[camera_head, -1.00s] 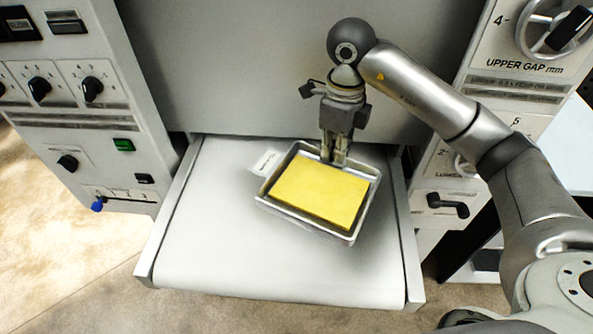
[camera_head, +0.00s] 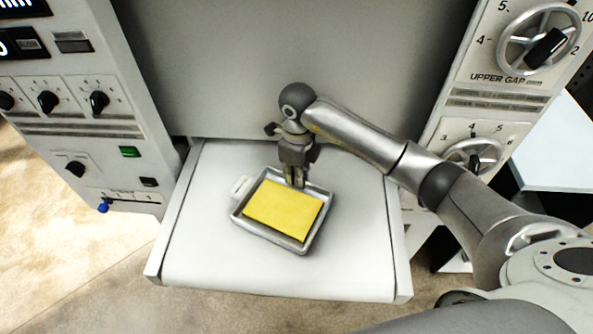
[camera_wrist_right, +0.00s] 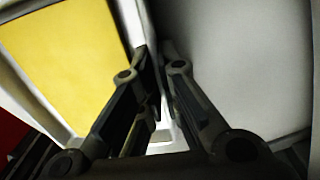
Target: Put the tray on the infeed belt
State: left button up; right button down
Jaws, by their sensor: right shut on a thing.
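The metal tray (camera_head: 303,247) holds a flat yellow slab (camera_head: 284,208) and sits turned at an angle over the white infeed belt (camera_head: 190,255). I cannot tell from the head view whether its underside touches the belt. My right gripper (camera_head: 295,184) is shut on the tray's far rim. In the right wrist view the gripper (camera_wrist_right: 155,60) has its fingers close together at the rim, beside the yellow slab (camera_wrist_right: 65,60). My left gripper is not in view.
A control panel with knobs (camera_head: 48,101) and a green button (camera_head: 129,152) stands left of the belt. A panel with handwheels (camera_head: 538,45) stands to the right. A grey housing (camera_head: 280,60) rises behind the belt. The belt is bare around the tray.

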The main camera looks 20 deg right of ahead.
jog(key=c, duration=2.1)
grip_release()
jog(key=shift+f, duration=0.15)
jog(key=o, duration=0.5)
jog(key=shift+c, duration=0.2)
notch_tip(320, 180, up, 12)
jog(key=b, duration=0.4)
jog(key=shift+r, duration=0.2)
jog(key=shift+d+f, duration=0.1)
jog(key=shift+d, duration=0.1)
